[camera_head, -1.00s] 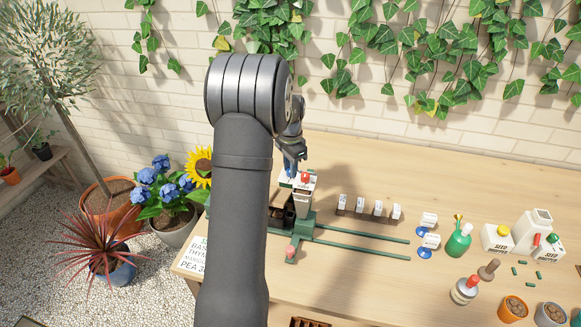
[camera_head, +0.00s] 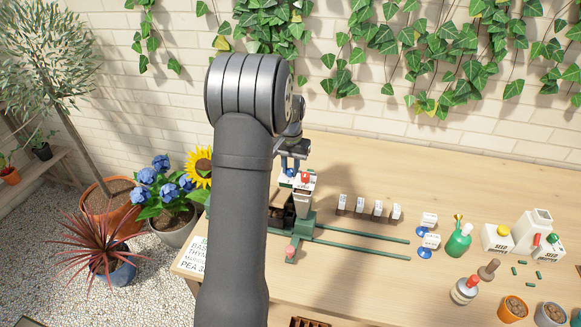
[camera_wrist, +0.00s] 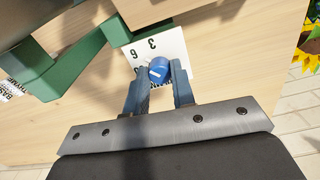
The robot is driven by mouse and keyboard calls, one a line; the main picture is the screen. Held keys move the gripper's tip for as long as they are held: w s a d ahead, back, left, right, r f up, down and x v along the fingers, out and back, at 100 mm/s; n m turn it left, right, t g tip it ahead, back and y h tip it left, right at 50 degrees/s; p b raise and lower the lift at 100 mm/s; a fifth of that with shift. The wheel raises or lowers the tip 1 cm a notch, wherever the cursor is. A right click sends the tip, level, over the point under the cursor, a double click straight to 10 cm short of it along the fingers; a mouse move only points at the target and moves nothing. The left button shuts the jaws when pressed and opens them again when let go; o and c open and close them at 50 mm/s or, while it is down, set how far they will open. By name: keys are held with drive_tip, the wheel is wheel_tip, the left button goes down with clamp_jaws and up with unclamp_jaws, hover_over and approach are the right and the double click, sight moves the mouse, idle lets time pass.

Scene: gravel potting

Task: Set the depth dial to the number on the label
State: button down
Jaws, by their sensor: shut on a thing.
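The depth dial (camera_wrist: 158,70) is a round blue knob with a white pointer line, on a white plate (camera_wrist: 176,46) with black numbers. A 3 and a 6 or 9 show on the plate; the others are hidden by my gripper. My gripper (camera_wrist: 161,76) is shut on the dial, one blue-grey finger on each side. In the head view my gripper (camera_head: 290,165) is at the top of the green seeding machine (camera_head: 303,226), and my arm hides part of it. The label's number cannot be made out.
A lettered white chart (camera_head: 192,262) lies at the table's left edge, partly behind my arm. Green rails (camera_head: 360,234) run right from the machine. White tags (camera_head: 378,208) stand in a row behind them. Bottles, seed boxes and pots fill the right side.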

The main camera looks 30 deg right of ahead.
sight(291, 170)
drive_tip(key=shift+n, duration=0.5)
drive_tip(key=c, duration=1.2)
unclamp_jaws()
wheel_tip(291, 170, up, 18)
drive_tip(key=shift+f, duration=0.25)
drive_tip(key=shift+f, duration=0.15)
wheel_tip(291, 170, down, 17)
drive_tip(key=shift+f, duration=0.1)
